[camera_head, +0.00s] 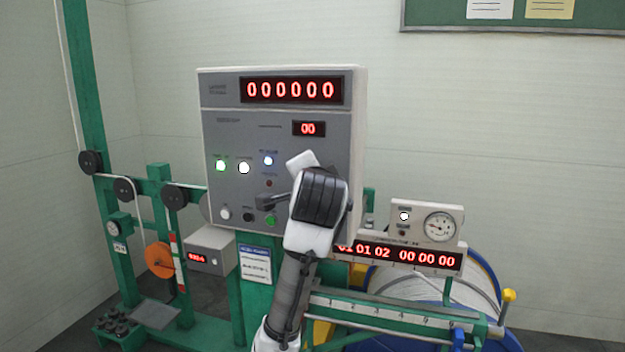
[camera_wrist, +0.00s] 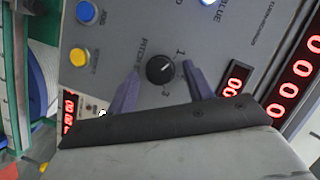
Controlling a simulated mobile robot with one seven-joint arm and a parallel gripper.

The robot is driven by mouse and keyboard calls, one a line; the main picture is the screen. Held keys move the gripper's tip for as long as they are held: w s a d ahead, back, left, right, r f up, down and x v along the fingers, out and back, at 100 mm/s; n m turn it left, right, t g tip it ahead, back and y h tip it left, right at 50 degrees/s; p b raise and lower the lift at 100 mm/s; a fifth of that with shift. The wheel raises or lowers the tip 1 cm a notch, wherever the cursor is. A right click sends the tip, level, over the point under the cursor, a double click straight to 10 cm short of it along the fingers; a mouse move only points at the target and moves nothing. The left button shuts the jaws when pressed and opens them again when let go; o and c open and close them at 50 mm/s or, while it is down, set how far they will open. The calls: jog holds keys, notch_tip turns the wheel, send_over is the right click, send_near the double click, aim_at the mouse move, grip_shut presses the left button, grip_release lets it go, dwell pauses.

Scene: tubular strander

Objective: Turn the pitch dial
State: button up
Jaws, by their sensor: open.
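The pitch dial (camera_wrist: 161,69) is a round black knob on the grey panel, with the word PITCH beside it and the numbers 1 and 3 near its edge. A light mark shows on its face, but I cannot tell exactly which number it points to. My gripper (camera_wrist: 161,75) is open, with one finger on each side of the dial in the wrist view. I cannot tell whether either finger touches it. In the head view my arm covers the dial.
The control cabinet (camera_head: 225,190) has a red counter (camera_head: 292,90) reading 000000 and a small display (camera_head: 309,129) reading 00. Lit lamps and buttons sit close by, including a yellow button (camera_wrist: 78,57). A gauge box (camera_head: 440,227) stands at the right.

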jog(key=shift+s, duration=0.15)
jog(key=s+r, duration=0.2)
jog(key=s, duration=1.1)
jog(key=shift+s+d+r+p, duration=0.15)
jog(key=shift+d+r+p, duration=0.05)
jog(key=shift+r+p, duration=0.15)
